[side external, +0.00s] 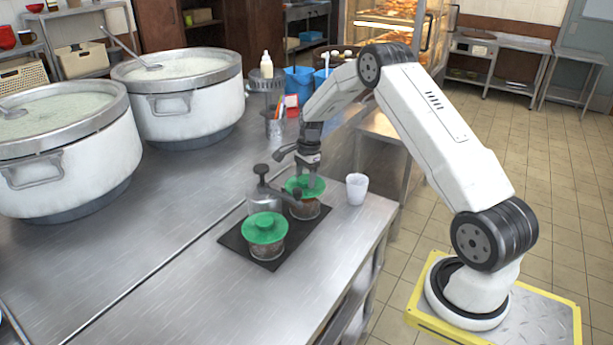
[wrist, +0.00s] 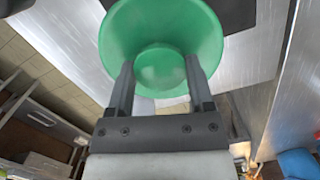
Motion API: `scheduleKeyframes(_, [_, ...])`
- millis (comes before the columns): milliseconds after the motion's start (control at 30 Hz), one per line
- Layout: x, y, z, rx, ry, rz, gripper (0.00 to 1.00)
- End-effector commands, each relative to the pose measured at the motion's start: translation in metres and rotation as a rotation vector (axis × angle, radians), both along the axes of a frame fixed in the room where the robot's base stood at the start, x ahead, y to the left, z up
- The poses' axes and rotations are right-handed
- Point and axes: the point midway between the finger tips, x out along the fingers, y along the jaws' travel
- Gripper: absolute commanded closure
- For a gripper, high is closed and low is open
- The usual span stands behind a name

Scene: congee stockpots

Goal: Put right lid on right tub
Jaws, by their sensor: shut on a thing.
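My gripper (side external: 311,180) points down over the right green lid (side external: 293,186), shut on its knob. In the wrist view the fingers (wrist: 160,78) stand on both sides of the round knob, with the green lid (wrist: 205,30) filling the space beyond them. The right tub (side external: 304,211), clear with brown contents, is directly below this lid. I cannot tell whether the lid touches its rim. The left tub (side external: 266,250) stands nearer the camera with a green lid (side external: 264,228) on it. Both tubs are on a black mat (side external: 234,241).
A white cup (side external: 357,189) is to the right, near the counter edge. Two large stockpots (side external: 190,112) (side external: 70,160) occupy the left. The steel counter (side external: 170,240) in front is clear.

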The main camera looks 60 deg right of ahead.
Motion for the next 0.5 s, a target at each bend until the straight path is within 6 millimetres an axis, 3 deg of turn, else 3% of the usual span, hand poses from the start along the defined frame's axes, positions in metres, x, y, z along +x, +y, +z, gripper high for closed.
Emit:
scheduleKeyframes(133, [0.0,0.0,-0.014,0.0,0.0,0.0,0.88])
scheduleKeyframes(500, [0.0,0.0,-0.017,0.0,-0.001,0.0,0.88])
